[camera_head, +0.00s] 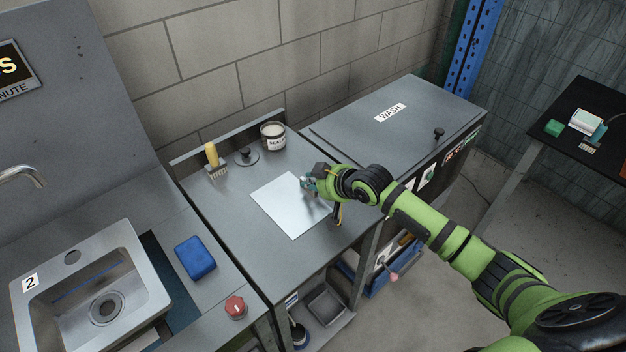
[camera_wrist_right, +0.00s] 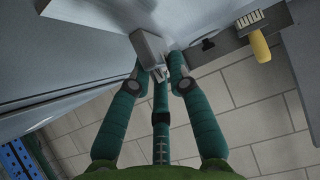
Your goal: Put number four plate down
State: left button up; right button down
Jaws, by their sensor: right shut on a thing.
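A pale, smooth square plate (camera_head: 288,207) lies flat over the grey counter between the sink and the WASH cabinet. I see no number on it. My right gripper (camera_head: 308,184) is at the plate's right side, its arm coming in from the right. In the right wrist view my right gripper (camera_wrist_right: 160,75) is shut on a small grey handle-like block (camera_wrist_right: 148,46), which seems to belong to the plate. I cannot tell whether the plate touches the counter or hovers just above it. My left gripper is not in view.
A yellow-handled brush (camera_head: 211,154), a black knob (camera_head: 246,153) and a labelled tin (camera_head: 273,136) stand behind the plate. A blue sponge (camera_head: 195,258) and a red knob (camera_head: 235,306) are near the sink (camera_head: 150,280). The WASH cabinet (camera_head: 400,135) rises at right. Bare counter (camera_head: 240,245) lies left of the plate.

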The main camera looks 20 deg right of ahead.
jog(key=c, duration=1.2)
grip_release()
jog(key=shift+f, duration=0.1)
jog(key=shift+o, duration=0.2)
jog(key=shift+r, duration=0.2)
jog(key=b+v, duration=0.1)
jog(key=v, duration=1.1)
jog(key=shift+f, duration=0.1)
